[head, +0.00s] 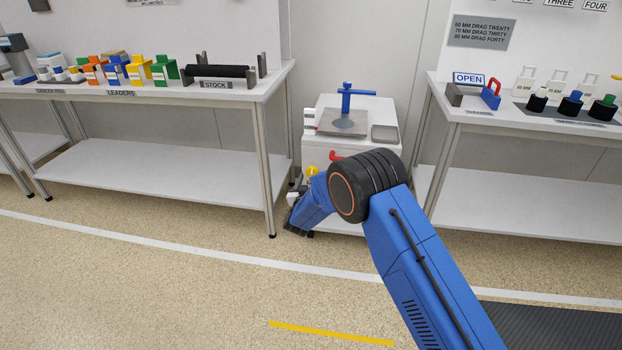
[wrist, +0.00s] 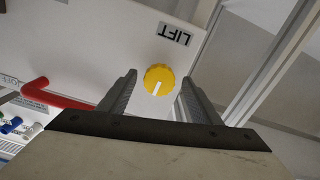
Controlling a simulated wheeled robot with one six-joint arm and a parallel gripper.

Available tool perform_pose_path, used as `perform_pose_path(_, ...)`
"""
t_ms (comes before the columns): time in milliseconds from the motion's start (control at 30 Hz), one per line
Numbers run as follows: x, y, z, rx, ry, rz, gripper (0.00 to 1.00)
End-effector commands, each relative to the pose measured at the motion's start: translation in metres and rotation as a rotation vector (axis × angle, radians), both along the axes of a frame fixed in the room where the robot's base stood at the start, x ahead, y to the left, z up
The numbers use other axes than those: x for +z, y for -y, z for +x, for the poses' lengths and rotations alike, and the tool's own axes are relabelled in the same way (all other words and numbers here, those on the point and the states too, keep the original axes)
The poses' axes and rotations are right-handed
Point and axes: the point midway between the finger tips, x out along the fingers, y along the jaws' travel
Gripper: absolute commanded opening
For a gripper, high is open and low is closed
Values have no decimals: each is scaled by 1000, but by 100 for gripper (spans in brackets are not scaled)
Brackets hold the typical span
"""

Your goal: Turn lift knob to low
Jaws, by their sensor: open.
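The lift knob (wrist: 158,79) is a yellow round dial with a white pointer line. In the wrist view it sits on a white panel beside a grey LIFT label (wrist: 174,34), which appears upside down. The pointer line runs from the knob's middle toward the lower left in that view. My gripper (wrist: 155,92) is open, with one finger on each side of the knob in the picture; I cannot tell how far off the knob is. In the head view the knob (head: 312,171) is a small yellow spot on the white cabinet (head: 374,147), partly hidden by my blue arm.
A red handle (wrist: 48,95) is on the same panel, left of my gripper in the wrist view. In the head view, a left table (head: 170,93) with coloured blocks and a right table (head: 520,127) flank the cabinet. Open floor lies in front.

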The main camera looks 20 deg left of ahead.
Motion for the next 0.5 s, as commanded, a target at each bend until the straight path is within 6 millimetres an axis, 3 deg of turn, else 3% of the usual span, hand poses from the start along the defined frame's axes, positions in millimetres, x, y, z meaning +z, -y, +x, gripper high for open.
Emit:
perform_pose_path(433,0,-2,9,1,0,-1,58)
perform_pose_path(500,0,-2,9,1,0,-1,41)
